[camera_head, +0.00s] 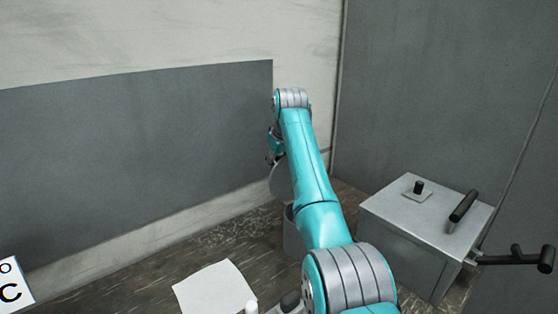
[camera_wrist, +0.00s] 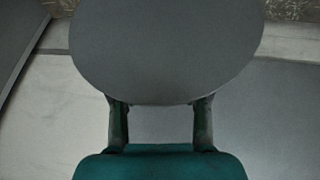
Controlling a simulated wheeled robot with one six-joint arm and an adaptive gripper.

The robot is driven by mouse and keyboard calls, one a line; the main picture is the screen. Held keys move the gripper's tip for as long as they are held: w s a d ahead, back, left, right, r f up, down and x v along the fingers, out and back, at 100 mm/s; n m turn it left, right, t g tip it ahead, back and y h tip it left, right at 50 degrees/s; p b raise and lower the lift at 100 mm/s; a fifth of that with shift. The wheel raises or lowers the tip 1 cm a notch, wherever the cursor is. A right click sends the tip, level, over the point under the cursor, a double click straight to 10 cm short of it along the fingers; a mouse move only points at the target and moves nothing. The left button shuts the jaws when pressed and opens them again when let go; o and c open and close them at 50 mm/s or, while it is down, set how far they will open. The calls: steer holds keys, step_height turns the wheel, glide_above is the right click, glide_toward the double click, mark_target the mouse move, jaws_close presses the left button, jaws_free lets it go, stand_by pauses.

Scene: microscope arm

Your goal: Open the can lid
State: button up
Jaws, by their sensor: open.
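The grey can (camera_head: 292,234) stands on the dark floor by the wall, its right side hidden by my arm. Its round grey lid (camera_head: 281,181) is tipped up steeply above it, partly behind my arm. In the wrist view the lid (camera_wrist: 165,50) is a large plain disc filling the upper middle. My gripper (camera_wrist: 160,106) is open, its two fingers apart at the disc's lower edge. The fingertips are hidden by the disc, so contact cannot be told. In the head view my gripper (camera_head: 272,157) is small, just above the lid.
A grey metal box (camera_head: 405,225) with a black knob and black handles stands at right. A white sheet (camera_head: 215,289) lies on the floor in front. A dark panel (camera_head: 140,150) covers the wall at left. The floor left of the can is clear.

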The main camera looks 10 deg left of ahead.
mark_target(284, 177)
steer(key=shift+d+r, duration=0.1)
steer(key=shift+r, duration=0.15)
steer(key=v, duration=1.1)
steer(key=shift+s+r, duration=0.2)
steer(key=shift+r, duration=0.1)
steer(key=shift+d, duration=0.1)
